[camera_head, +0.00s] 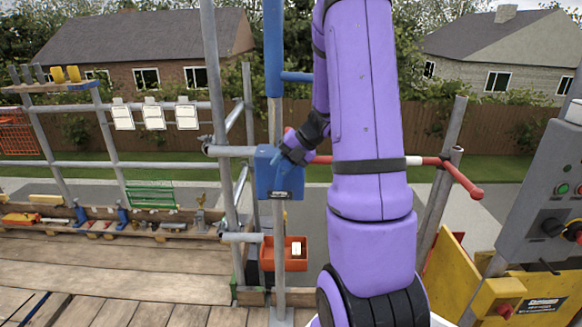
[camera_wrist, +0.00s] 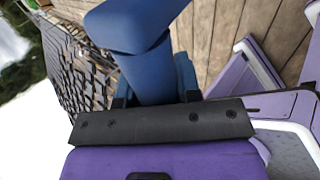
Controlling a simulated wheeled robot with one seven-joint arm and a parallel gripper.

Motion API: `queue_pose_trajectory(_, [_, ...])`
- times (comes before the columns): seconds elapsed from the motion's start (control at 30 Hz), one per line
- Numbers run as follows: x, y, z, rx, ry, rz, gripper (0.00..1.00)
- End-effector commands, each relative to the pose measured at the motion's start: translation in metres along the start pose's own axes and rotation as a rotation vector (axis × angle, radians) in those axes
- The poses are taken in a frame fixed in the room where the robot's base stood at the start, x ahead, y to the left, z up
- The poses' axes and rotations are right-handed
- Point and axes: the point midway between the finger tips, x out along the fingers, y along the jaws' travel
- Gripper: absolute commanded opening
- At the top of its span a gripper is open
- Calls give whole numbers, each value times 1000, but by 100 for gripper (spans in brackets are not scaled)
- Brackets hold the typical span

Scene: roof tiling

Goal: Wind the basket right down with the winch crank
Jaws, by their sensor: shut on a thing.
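The blue winch housing (camera_head: 268,182) sits on the upright post in the middle of the head view. My gripper (camera_head: 291,152) is at its upper right side, shut on the winch crank, which is mostly hidden behind my fingers and wrist. In the wrist view a blue rounded part (camera_wrist: 150,75) lies between the jaws of my gripper (camera_wrist: 152,98). An orange-red open box (camera_head: 290,262) with a white label is low beside the post. An orange mesh basket (camera_head: 14,138) shows at the far left. I cannot tell which one the winch carries; no rope is clear.
Scaffold rails and poles (camera_head: 220,110) stand left of the post. A wooden deck (camera_head: 90,265) fills the lower left, with tools along its far edge. A grey control panel (camera_head: 545,190) and a yellow panel (camera_head: 445,270) are at right, near a red-ended bar (camera_head: 463,180).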

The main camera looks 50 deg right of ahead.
Motion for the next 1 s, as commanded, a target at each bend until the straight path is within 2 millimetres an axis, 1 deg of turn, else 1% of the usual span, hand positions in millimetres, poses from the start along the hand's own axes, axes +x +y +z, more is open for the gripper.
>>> queue_pose_trajectory(0.1, [7,8,-1,-3,6,1,0])
queue_pose_trajectory(0.4, [14,15,-2,0,5,1,0])
queue_pose_trajectory(1.0, [15,15,-2,1,7,0,0])
